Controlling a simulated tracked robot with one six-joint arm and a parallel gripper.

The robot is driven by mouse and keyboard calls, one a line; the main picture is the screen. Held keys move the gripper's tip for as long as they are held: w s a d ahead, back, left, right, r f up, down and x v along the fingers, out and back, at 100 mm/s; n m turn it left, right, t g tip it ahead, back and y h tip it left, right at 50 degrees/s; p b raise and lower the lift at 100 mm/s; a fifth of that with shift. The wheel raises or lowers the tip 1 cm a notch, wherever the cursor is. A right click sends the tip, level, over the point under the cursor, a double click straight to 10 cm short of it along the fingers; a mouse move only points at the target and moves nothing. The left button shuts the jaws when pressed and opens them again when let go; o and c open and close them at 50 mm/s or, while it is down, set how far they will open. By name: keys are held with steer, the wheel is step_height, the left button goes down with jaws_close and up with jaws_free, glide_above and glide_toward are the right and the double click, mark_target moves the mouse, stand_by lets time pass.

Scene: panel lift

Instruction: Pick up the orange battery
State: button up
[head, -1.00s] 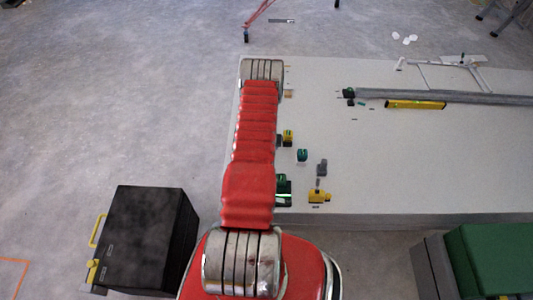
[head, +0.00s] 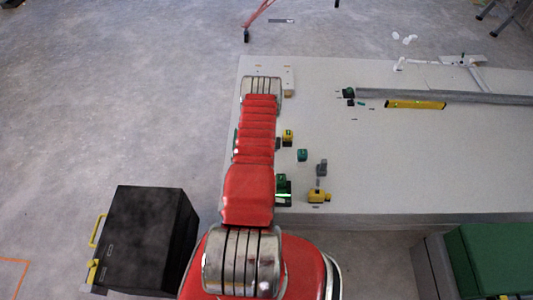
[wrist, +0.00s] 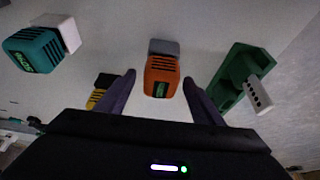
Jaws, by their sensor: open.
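The orange battery (wrist: 161,77) lies on the pale panel top in the wrist view, with a dark slotted face, a green label and a grey end block. My gripper (wrist: 159,78) is open, with one dark finger on each side of the battery. I see a gap between the battery and each finger; whether the fingers are down at its height I cannot tell. In the head view my red arm hides the gripper and the battery.
In the wrist view a teal battery (wrist: 35,50) with a white block lies left, a yellow-black item (wrist: 101,92) beside the left finger, and a green holder (wrist: 238,78) right. In the head view a yellow level (head: 415,104) and grey tube (head: 420,95) lie farther right on the panel (head: 400,160).

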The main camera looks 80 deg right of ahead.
steer(key=c, duration=1.3)
steer(key=shift+o, duration=0.2)
steer(key=shift+r, duration=0.15)
steer(key=shift+r, duration=4.9)
